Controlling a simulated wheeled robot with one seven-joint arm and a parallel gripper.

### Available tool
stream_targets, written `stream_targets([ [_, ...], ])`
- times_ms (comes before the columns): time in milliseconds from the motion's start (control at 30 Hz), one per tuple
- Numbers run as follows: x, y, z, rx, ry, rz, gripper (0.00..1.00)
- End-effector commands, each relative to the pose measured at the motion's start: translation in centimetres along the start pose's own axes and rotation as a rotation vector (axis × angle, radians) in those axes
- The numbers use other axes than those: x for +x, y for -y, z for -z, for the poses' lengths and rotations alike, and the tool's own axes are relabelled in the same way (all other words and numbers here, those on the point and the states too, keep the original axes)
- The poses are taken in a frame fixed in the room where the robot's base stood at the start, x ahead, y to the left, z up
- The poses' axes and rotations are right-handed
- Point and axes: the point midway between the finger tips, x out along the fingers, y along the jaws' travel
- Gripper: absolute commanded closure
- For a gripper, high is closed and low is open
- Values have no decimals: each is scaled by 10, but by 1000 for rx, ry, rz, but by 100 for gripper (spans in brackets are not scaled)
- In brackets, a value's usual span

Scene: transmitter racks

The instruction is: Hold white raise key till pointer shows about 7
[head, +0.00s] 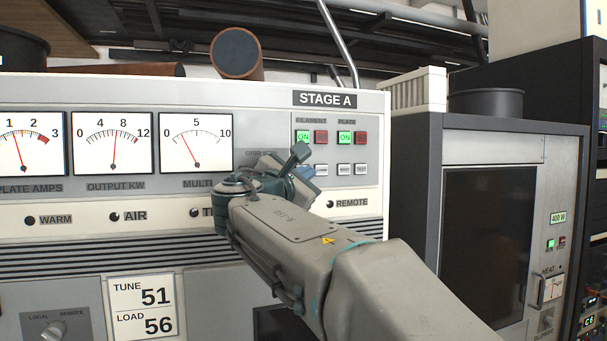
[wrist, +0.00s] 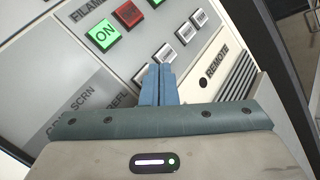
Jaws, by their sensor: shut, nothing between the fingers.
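A row of white keys sits below the green and red buttons on the STAGE A panel. In the wrist view the leftmost white key (wrist: 141,77) lies just left of my fingertips, and a second white key (wrist: 164,54) just beyond them. Their lettering is too small to read, so I cannot tell which is raise. My gripper (wrist: 158,67) is shut and empty, its tips close to these keys; contact is unclear. In the head view my gripper (head: 268,165) hides the row's left end. The OUTPUT KW meter (head: 112,143) pointer shows about 6; the MULTI meter (head: 196,142) about 3.
The PLATE AMPS meter (head: 23,143) reads a little above 1. Green ON buttons (head: 303,137) and red buttons (head: 321,137) sit above the white keys. More white keys (head: 344,170) lie to the right. A dark cabinet (head: 490,230) stands right of the panel.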

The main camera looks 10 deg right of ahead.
Motion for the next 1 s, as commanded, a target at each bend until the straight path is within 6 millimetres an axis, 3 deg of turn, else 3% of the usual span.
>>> stream_targets([
  [267, -1, 1, -1, 0, 0, 0, 100],
  [733, -31, 23, -22, 0, 2, -1, 100],
  [1000, -35, 26, -25, -1, 0, 1, 100],
])
